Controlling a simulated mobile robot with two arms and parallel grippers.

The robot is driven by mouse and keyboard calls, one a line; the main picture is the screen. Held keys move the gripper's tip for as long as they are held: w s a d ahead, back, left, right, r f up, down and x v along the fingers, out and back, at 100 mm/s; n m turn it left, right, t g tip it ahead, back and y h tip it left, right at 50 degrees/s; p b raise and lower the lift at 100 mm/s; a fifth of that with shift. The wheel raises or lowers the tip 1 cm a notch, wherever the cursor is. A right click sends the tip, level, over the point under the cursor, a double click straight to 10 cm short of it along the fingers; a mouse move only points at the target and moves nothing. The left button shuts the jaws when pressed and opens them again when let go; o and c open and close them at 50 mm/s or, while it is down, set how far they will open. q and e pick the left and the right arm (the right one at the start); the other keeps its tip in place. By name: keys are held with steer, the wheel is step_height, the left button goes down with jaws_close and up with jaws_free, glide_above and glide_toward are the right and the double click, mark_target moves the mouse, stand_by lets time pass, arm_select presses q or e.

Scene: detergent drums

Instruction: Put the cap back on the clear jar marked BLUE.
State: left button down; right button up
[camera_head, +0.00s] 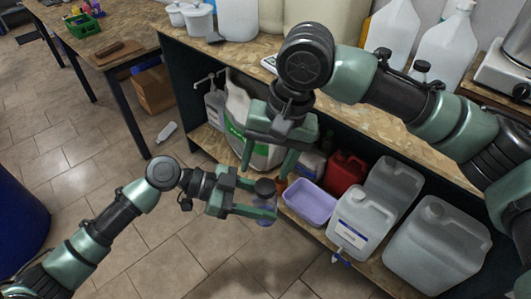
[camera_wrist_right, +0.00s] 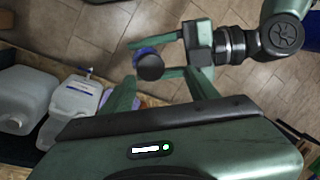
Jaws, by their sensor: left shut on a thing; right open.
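My left gripper (camera_head: 272,203) is shut on a small clear jar (camera_head: 265,214) with blue in it, held in the air in front of the shelf. A dark round cap (camera_head: 264,187) shows on top of the jar. Whether it is fully seated I cannot tell, and no marking is readable. In the right wrist view the cap (camera_wrist_right: 150,67) hides most of the jar, with a blue edge (camera_wrist_right: 144,52) showing beside it. My right gripper (camera_head: 265,172) is open and empty above the cap, fingers pointing down, apart from it.
The workbench (camera_head: 230,48) carries white jugs (camera_head: 445,45) and tubs. On its lower shelf stand a lilac basin (camera_head: 310,203), a red canister (camera_head: 345,173) and translucent canisters (camera_head: 435,245). A blue drum (camera_head: 18,232) stands at left. A bottle (camera_head: 167,132) lies on the otherwise open floor.

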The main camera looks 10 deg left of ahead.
steer(key=n, duration=0.7)
steer(key=shift+r+n, duration=0.2)
steer(key=shift+n, duration=0.1)
steer(key=n, duration=0.4)
steer(key=shift+r+n+h, duration=0.15)
steer(key=shift+n+h, duration=0.15)
steer(key=shift+h, duration=0.1)
steer(key=n, duration=0.5)
steer(key=shift+r, duration=0.1)
steer(key=n, duration=0.5)
steer(key=shift+a+r+h, duration=0.1)
steer(key=shift+r+h, duration=0.05)
steer(key=shift+h, duration=0.15)
steer(key=n, duration=0.4)
steer(key=shift+r+n, duration=0.1)
steer(key=shift+n, duration=0.2)
steer(key=n, duration=0.4)
steer(key=shift+r+n+h, duration=0.15)
steer(key=shift+n+h, duration=0.15)
steer(key=shift+n, duration=0.1)
steer(key=n, duration=0.4)
steer(key=shift+r+n, duration=0.2)
steer(key=shift+n, duration=0.1)
steer(key=n, duration=0.5)
steer(key=shift+r+n+h, duration=0.15)
steer(key=shift+n+h, duration=0.15)
steer(key=shift+n, duration=0.1)
